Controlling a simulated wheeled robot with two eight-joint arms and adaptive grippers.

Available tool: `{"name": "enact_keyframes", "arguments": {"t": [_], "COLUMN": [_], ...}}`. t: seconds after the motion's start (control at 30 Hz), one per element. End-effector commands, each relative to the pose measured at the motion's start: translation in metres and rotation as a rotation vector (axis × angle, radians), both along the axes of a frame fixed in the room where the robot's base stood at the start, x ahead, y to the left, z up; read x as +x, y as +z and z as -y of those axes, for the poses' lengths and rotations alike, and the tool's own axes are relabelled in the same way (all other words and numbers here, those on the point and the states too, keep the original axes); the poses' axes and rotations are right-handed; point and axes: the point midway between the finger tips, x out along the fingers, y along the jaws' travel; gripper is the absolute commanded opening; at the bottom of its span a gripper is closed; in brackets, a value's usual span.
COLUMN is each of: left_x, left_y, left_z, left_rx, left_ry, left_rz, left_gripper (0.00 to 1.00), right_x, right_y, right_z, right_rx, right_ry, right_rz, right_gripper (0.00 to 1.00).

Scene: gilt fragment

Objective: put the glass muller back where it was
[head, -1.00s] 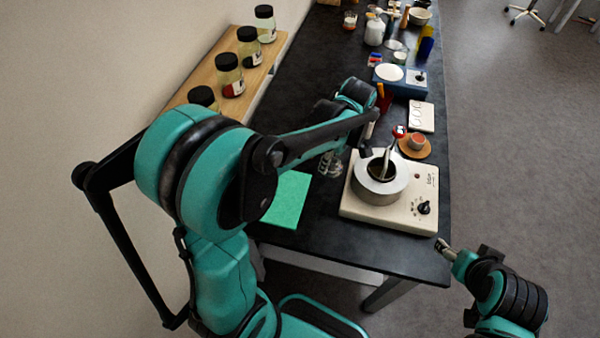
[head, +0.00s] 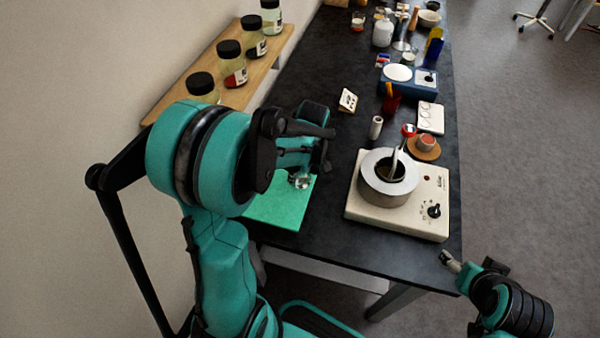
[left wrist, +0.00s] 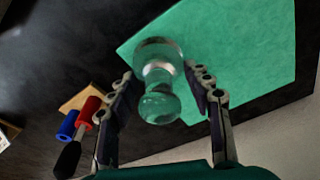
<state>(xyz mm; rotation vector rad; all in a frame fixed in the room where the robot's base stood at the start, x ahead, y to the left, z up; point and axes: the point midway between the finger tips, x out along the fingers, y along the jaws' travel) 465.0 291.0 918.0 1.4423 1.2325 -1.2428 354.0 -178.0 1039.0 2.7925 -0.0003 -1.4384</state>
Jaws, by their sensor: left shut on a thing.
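The clear glass muller (left wrist: 160,85) is between the two fingers of my left gripper (left wrist: 165,92) in the left wrist view, knob end nearest the camera. In the head view a small part of the glass muller (head: 299,181) shows below my left gripper (head: 308,165), over the far part of the green mat (head: 270,213). The mat (left wrist: 225,50) lies behind the muller in the left wrist view. I cannot tell whether the muller's base touches it. My right gripper (head: 450,262) is off the table's near right corner; its jaws are too small to read.
A hot plate (head: 400,222) with a metal pot (head: 388,190) stands right of the mat. A small card (head: 348,100) and a pale cylinder (head: 376,127) stand behind. A wooden shelf (head: 180,97) with several black-lidded jars runs along the left. Dark tabletop is bare between mat and hot plate.

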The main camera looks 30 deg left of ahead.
Motion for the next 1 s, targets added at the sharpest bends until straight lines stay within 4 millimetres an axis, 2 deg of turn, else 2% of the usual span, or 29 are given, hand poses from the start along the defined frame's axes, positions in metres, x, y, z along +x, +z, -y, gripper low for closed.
{"name": "enact_keyframes", "arguments": {"t": [0.27, 0.3, 0.37, 0.77, 0.87, 1.0], "left_x": [0.0, 0.0, 0.0, 0.0, -0.001, -0.001], "left_y": [-0.002, -0.002, -0.001, 0.004, 0.019, 0.05], "left_z": [0.0, 0.0, 0.0, 0.0, 0.002, 0.007], "left_rx": [0.0, 0.0, 0.0, 0.0, 0.0, 0.0], "left_ry": [0.0, 0.0, 0.0, 0.0, -0.001, -0.001], "left_rz": [0.0, 0.0, 0.0, 0.0, 0.0, 0.0], "left_gripper": [0.19, 0.56, 0.71, 0.71, 0.71, 0.71], "right_x": [0.0, 0.0, 0.0, 0.0, 0.0, 0.0], "right_y": [-0.002, -0.002, -0.001, 0.004, 0.009, 0.02], "right_z": [0.0, 0.0, 0.0, 0.0, 0.0, 0.0], "right_rx": [0.0, 0.0, 0.0, 0.0, 0.0, 0.0], "right_ry": [0.0, 0.0, 0.0, 0.0, 0.0, 0.0], "right_rz": [0.0, 0.0, 0.0, 0.0, 0.0, 0.0], "right_gripper": [0.7, 0.7, 0.7, 0.7, 0.7, 0.7]}}
